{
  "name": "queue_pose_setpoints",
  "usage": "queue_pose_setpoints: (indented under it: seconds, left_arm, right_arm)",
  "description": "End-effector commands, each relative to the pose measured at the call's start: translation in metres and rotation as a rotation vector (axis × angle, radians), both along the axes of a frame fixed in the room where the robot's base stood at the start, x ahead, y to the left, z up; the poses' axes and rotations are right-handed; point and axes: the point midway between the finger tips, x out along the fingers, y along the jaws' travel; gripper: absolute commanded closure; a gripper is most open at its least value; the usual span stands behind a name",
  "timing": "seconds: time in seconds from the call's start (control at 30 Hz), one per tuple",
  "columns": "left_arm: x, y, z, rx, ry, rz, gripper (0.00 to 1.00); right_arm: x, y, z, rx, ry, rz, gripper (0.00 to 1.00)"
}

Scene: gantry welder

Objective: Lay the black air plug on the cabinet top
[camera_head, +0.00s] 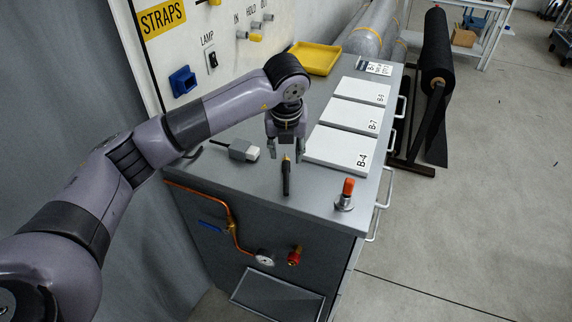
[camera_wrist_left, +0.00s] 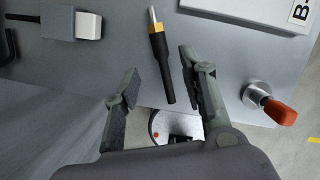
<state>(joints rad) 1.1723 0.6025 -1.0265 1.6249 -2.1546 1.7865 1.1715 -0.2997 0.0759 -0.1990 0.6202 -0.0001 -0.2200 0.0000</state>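The black air plug (camera_head: 286,179) has a brass band and a bright metal tip. It appears to lie on the grey cabinet top (camera_head: 245,190) near the front edge, tip pointing away from that edge. It also shows in the left wrist view (camera_wrist_left: 163,67). My left gripper (camera_head: 286,154) is open just above and behind the plug. In the left wrist view its two fingers (camera_wrist_left: 158,72) are spread on either side of the plug, with clear gaps. Nothing is held between them. My right gripper is not in view.
An orange-handled metal knob (camera_head: 345,194) stands at the front right corner. A grey-and-white connector (camera_head: 243,150) lies to the left. White plates, including B-4 (camera_head: 341,149), lie on the right. A yellow tray (camera_head: 314,58) sits at the back. A gauge (camera_head: 264,257) is on the front face.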

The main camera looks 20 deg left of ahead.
Motion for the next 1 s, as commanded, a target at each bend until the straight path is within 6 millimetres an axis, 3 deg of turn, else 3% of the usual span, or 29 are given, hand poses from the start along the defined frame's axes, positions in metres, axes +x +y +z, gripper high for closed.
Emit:
queue_pose_setpoints:
  seconds: [0.2,0.33,1.0]
  left_arm:
    - [-0.009,-0.004,0.036,-0.001,-0.003,-0.001,0.61]
    - [-0.012,-0.005,0.047,-0.001,-0.001,0.000,0.61]
    - [-0.013,-0.005,0.051,0.000,0.001,-0.001,0.61]
  right_arm:
    - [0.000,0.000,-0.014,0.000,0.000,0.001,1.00]
    - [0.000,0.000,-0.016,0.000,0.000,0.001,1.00]
    - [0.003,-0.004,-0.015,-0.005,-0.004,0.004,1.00]
